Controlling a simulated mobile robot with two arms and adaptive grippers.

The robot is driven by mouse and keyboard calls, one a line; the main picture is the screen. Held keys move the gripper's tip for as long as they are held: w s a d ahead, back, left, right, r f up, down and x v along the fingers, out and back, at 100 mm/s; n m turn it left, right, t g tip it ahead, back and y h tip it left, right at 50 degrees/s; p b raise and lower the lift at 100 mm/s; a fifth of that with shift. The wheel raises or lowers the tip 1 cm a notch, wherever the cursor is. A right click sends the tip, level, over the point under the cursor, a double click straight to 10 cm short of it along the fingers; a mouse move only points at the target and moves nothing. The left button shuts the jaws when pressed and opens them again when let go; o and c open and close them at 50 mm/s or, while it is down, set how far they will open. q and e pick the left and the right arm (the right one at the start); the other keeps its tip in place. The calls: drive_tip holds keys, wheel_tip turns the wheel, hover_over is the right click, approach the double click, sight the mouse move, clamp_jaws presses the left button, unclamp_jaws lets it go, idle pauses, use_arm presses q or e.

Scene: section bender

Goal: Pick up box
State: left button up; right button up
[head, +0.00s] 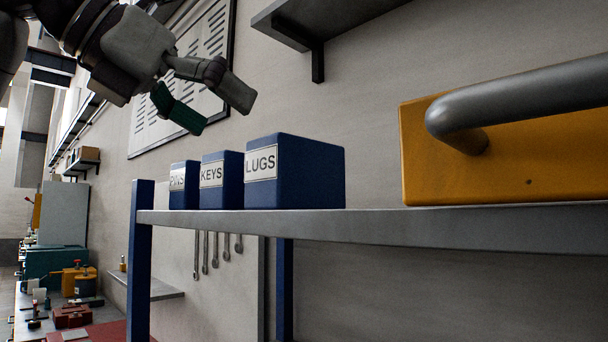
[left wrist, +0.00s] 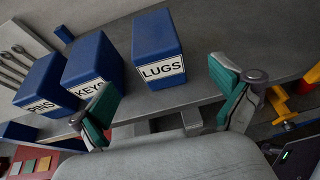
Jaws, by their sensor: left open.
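Three blue boxes stand in a row on a grey shelf (head: 420,232). The LUGS box (head: 312,172) is nearest, then the KEYS box (head: 233,190), then the PINS box (head: 190,195); each has a white label. My left gripper (head: 214,108) is open and empty, above the boxes and apart from them in the head view. In the left wrist view, its green-padded fingers (left wrist: 168,108) are spread in front of the LUGS box (left wrist: 157,45) and the KEYS box (left wrist: 95,58). The PINS box (left wrist: 38,82) is further left. My right gripper is out of view.
A yellow block (head: 510,150) with a thick grey handle sits on the shelf at right. A bracketed upper shelf (head: 320,20) is overhead. Wrenches (head: 205,255) hang below the shelf. A cluttered bench is at far left. Bare shelf lies between the LUGS box and the yellow block.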

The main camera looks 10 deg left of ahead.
sight(261, 144)
use_arm(q)
drive_tip(key=x, duration=0.3)
drive_tip(key=shift+w+d+f+p, duration=0.1)
drive_tip(key=shift+w+d+p, duration=0.1)
drive_tip(key=shift+w+p, duration=0.15)
drive_tip(key=shift+x, duration=1.1)
drive_tip(key=shift+w+d+f, duration=0.1)
drive_tip(key=shift+w, duration=0.1)
drive_tip(key=p+x, duration=0.2)
drive_tip(key=x, duration=0.2)
drive_tip(key=shift+w, duration=0.1)
drive_tip(key=shift+w+d+f, duration=0.15)
drive_tip(key=shift+w+f, duration=0.1)
drive_tip(key=shift+w, duration=0.1)
drive_tip(key=shift+s, duration=0.15)
drive_tip(key=shift+c, duration=1.6)
drive_tip(key=c, duration=1.1)
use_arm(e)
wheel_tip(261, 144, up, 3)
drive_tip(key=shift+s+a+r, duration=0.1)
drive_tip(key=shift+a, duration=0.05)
